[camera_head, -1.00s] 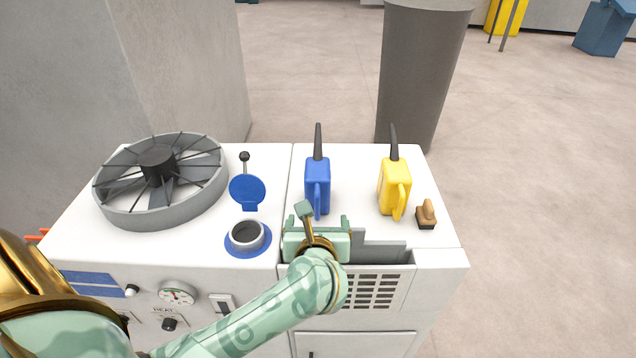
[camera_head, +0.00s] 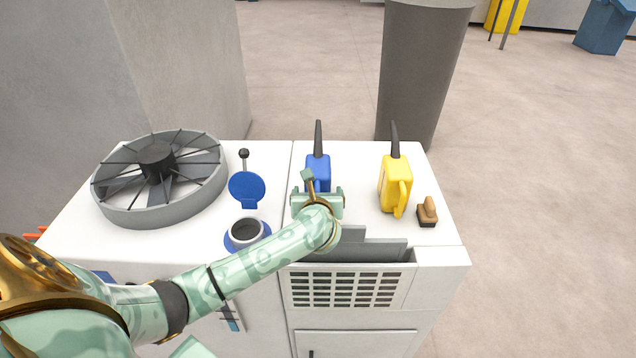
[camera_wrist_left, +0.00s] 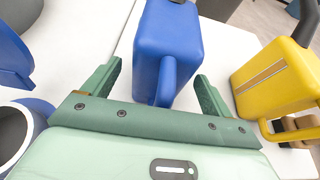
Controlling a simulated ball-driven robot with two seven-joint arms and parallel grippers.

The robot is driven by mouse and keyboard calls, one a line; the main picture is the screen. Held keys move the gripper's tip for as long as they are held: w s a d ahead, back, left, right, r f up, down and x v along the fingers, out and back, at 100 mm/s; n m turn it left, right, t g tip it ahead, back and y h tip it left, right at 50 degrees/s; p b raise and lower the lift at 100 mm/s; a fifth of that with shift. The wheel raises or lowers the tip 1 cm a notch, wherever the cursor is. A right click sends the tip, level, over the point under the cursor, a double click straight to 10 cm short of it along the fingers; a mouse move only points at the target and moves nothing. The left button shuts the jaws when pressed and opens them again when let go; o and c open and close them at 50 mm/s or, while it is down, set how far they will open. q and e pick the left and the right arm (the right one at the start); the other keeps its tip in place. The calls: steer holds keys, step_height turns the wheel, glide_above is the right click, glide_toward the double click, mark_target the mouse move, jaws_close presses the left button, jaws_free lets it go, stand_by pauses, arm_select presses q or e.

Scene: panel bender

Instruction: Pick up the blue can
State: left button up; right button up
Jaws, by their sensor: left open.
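The blue can (camera_head: 318,169) with a dark spout stands upright on the white machine top. Its lower part is hidden behind my left gripper (camera_head: 317,192) in the head view. In the left wrist view the blue can (camera_wrist_left: 170,50) stands ahead of my left gripper (camera_wrist_left: 157,88), with its handle between the two green fingers. The fingers are open, one on each side of the handle, with gaps showing. My right gripper is not in view.
A yellow can (camera_head: 396,184) and a small brown-handled block (camera_head: 427,212) stand to the right. A blue flap (camera_head: 247,188) and round filler opening (camera_head: 245,232) are to the left, with a grey fan wheel (camera_head: 150,213) beyond. A slot (camera_head: 372,250) lies in front.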

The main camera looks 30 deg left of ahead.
arm_select(q)
steer(key=shift+s, duration=0.1)
steer(key=shift+r, duration=0.1)
steer(key=c, duration=1.4)
steer(key=shift+o, duration=0.2)
